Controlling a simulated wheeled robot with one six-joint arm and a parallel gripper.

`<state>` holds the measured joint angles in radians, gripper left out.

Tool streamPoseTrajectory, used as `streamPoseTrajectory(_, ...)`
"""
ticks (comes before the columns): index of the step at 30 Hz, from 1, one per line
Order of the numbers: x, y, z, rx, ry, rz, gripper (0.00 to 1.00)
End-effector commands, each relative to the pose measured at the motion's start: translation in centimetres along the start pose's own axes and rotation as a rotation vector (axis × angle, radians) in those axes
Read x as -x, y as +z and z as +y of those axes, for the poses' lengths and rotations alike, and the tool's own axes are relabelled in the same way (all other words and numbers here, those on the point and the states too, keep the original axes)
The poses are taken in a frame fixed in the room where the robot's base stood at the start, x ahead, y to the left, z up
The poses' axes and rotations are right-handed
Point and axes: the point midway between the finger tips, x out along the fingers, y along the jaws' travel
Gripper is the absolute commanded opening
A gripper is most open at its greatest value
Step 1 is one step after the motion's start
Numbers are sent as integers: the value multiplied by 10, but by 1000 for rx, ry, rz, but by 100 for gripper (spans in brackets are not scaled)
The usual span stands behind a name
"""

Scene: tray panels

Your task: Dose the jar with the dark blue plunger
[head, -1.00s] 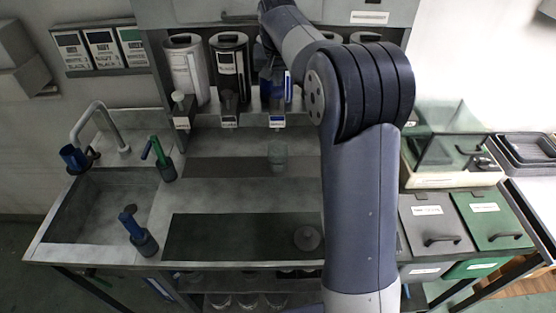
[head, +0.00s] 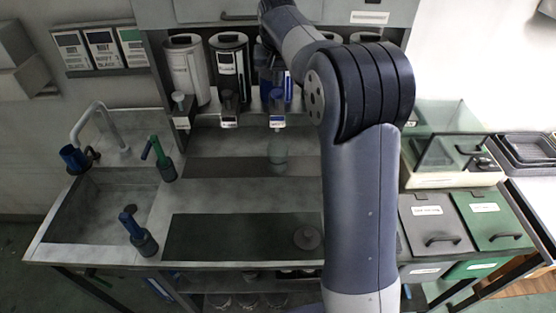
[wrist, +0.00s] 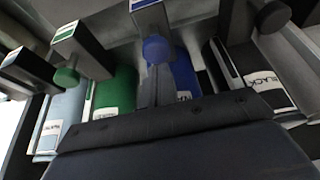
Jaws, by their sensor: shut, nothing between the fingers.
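A small see-through jar (head: 278,149) stands on the counter below the navy dispenser's spout block (head: 277,122). It looks bluish; its fill level is too small to tell. The navy canister (head: 288,88) is partly hidden by my arm in the head view. In the wrist view the dark blue plunger knob (wrist: 156,50) shows in front of the blue canister (wrist: 184,78). My gripper (head: 269,75) is shut and empty, close by the dark blue plunger. Its dark body fills the bottom of the wrist view; whether it touches the knob I cannot tell.
The white (head: 186,72) and black (head: 229,70) dispensers stand to the left. The wrist view also shows a green plunger (wrist: 66,77). The counter's middle is clear.

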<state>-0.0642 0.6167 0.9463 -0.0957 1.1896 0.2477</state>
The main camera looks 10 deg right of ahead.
Motion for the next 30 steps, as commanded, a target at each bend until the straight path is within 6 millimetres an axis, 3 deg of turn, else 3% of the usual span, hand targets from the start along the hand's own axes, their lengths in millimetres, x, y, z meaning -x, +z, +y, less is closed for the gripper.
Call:
streamPoseTrajectory(14, -1, 1, 0, 0, 0, 0, 0)
streamPoseTrajectory(30, -18, 8, 0, 0, 0, -1, 0)
